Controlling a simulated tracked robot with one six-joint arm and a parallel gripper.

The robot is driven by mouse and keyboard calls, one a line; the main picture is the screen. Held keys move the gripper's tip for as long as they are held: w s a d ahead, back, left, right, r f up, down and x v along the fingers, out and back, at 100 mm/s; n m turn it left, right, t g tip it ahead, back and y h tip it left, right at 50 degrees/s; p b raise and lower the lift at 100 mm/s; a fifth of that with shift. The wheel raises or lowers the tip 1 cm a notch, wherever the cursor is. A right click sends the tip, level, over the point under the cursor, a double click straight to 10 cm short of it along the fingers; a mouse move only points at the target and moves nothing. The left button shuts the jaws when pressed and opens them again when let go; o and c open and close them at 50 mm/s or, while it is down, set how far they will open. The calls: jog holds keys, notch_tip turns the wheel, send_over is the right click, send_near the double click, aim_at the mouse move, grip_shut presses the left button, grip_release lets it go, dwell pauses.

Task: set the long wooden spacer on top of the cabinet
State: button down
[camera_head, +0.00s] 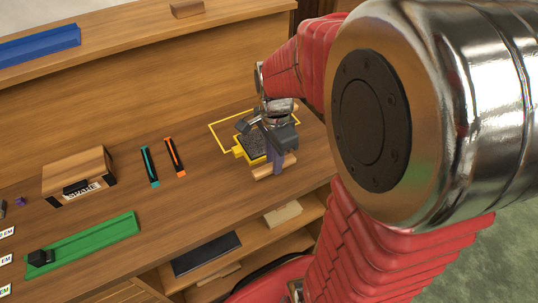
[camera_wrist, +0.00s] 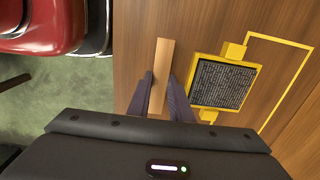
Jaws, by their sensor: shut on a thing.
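The long wooden spacer is a plain light-wood strip. In the wrist view the spacer (camera_wrist: 163,58) sits between the two dark fingers of my gripper (camera_wrist: 160,84), which is shut on it. In the head view my gripper (camera_head: 275,160) points down over the bench, and the ends of the spacer (camera_head: 264,174) show beside the fingers. The spacer is at or just above the bench top; I cannot tell whether it touches. What looks like the cabinet (camera_head: 130,65) is the long wooden body behind the bench, with a flat top.
A yellow frame holding a dark type block (camera_head: 239,152) is close beside my gripper. The cabinet top carries a blue tray (camera_head: 40,45) and a small wooden block (camera_head: 187,8), with clear room between. A wooden box (camera_head: 78,172) and green tray (camera_head: 95,245) stand left on the bench.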

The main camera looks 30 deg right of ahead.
jog(key=shift+f, duration=0.8)
jog(key=shift+f, duration=0.1)
jog(key=c, duration=1.6)
grip_release()
notch_tip(320, 180, up, 12)
jog(key=shift+r, duration=0.15)
